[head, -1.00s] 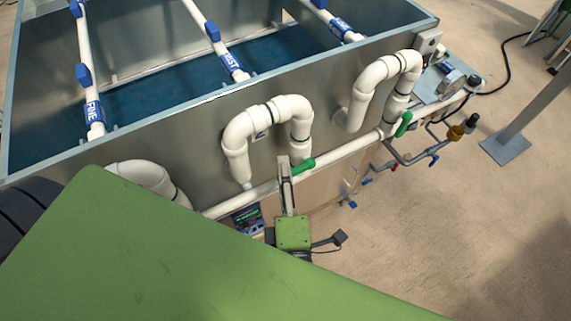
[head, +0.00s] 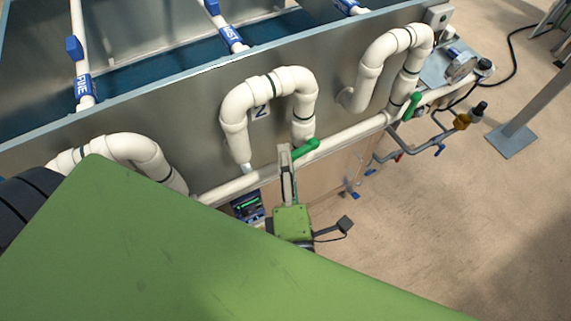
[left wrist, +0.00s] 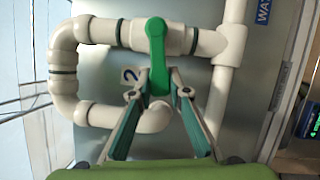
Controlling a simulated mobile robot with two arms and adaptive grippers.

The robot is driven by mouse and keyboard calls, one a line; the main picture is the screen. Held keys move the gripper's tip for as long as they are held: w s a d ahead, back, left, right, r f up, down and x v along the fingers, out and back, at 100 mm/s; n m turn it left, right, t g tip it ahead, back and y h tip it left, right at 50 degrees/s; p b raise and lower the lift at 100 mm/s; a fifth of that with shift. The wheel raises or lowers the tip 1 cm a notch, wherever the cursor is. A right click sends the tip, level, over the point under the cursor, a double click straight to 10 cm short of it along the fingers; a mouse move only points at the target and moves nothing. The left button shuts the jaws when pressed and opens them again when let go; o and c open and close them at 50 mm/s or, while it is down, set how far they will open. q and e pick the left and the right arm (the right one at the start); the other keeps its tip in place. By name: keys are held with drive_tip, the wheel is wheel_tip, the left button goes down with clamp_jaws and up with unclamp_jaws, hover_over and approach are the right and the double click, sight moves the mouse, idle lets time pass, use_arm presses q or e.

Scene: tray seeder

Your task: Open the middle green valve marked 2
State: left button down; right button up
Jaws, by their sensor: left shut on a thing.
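The middle valve's green handle (head: 307,148) shows in the head view on the white horizontal pipe, below the pipe loop marked 2. In the left wrist view the handle (left wrist: 156,45) runs up and down the picture across a white pipe, beside the plate marked 2 (left wrist: 130,76). My left gripper (head: 286,155) reaches up to this handle. In the wrist view its two fingers (left wrist: 160,93) are shut on the handle's lower end, one on each side. The valve body is partly hidden behind the handle. My right gripper is in neither view.
Another green valve handle (head: 412,106) sits farther right on the pipe. The tank wall (head: 190,105) stands behind the pipe loops (head: 268,85). A small display unit (head: 247,207) is left of my gripper. Thin pipes with blue handles (head: 440,151) lie right. Open floor is at lower right.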

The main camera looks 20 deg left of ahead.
use_arm(q)
drive_tip(key=n+b, duration=0.1)
drive_tip(key=b, duration=0.2)
drive_tip(key=f+n+y+b, duration=0.1)
drive_tip(key=n+b, duration=0.1)
drive_tip(key=b, duration=0.1)
drive_tip(key=w+f+n+t+b, duration=0.1)
drive_tip(key=n+b, duration=0.1)
drive_tip(key=b, duration=0.1)
drive_tip(key=shift+d+f+y, duration=0.1)
drive_tip(key=shift+d+y, duration=0.25)
drive_tip(key=shift+y, duration=0.05)
drive_tip(key=c, duration=2.1)
unclamp_jaws()
drive_tip(key=shift+o, duration=1)
drive_tip(key=shift+w, duration=0.1)
drive_tip(key=shift+f, duration=0.1)
drive_tip(key=v, duration=0.7)
